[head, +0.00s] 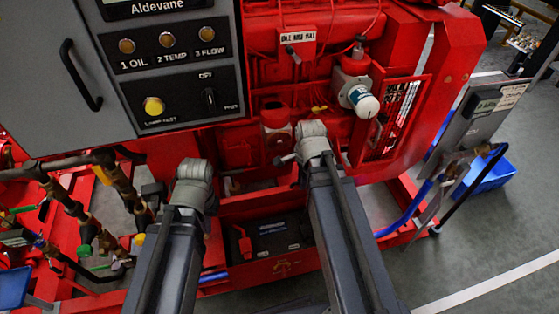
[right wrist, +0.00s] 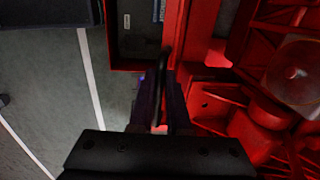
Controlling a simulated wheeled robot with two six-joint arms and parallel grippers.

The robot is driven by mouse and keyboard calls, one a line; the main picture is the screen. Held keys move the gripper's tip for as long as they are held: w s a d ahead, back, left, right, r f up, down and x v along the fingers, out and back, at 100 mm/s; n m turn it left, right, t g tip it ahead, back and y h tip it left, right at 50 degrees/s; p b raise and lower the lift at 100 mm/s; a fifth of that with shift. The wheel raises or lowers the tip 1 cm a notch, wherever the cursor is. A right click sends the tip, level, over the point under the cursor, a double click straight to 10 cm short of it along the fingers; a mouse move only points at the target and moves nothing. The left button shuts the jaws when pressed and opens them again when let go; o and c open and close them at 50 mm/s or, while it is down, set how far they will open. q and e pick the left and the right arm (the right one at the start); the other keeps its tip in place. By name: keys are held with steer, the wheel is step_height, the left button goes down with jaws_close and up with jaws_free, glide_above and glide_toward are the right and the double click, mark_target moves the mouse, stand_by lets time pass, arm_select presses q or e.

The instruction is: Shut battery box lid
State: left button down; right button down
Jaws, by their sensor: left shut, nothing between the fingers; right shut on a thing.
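The open battery box (head: 282,268) is a red tray low on the pumpset, with a dark battery (head: 272,235) inside. Its red lid (head: 258,206) appears to stand raised along the back of the box; my right arm hides part of it. In the right wrist view my right gripper (right wrist: 160,112) is shut around a thin dark bar handle (right wrist: 165,62) beside the open box (right wrist: 112,62). In the head view my right gripper (head: 290,160) is above the box's back edge. My left gripper (head: 193,180) is left of the box, apart from it; its fingertips are hidden.
A grey control panel (head: 165,75) overhangs at upper left. Pipes and valves (head: 110,180) crowd the left side. The red engine (head: 320,60) stands behind the box. A grey stand (head: 470,130) and blue bin (head: 490,175) are right. Floor (head: 450,255) at lower right is clear.

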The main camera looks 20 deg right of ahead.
steer(key=shift+s, duration=0.15)
steer(key=shift+s+f+b, duration=0.3)
steer(key=shift+s+b, duration=0.05)
steer(key=shift+s, duration=0.5)
steer(key=c, duration=0.8)
jaws_free()
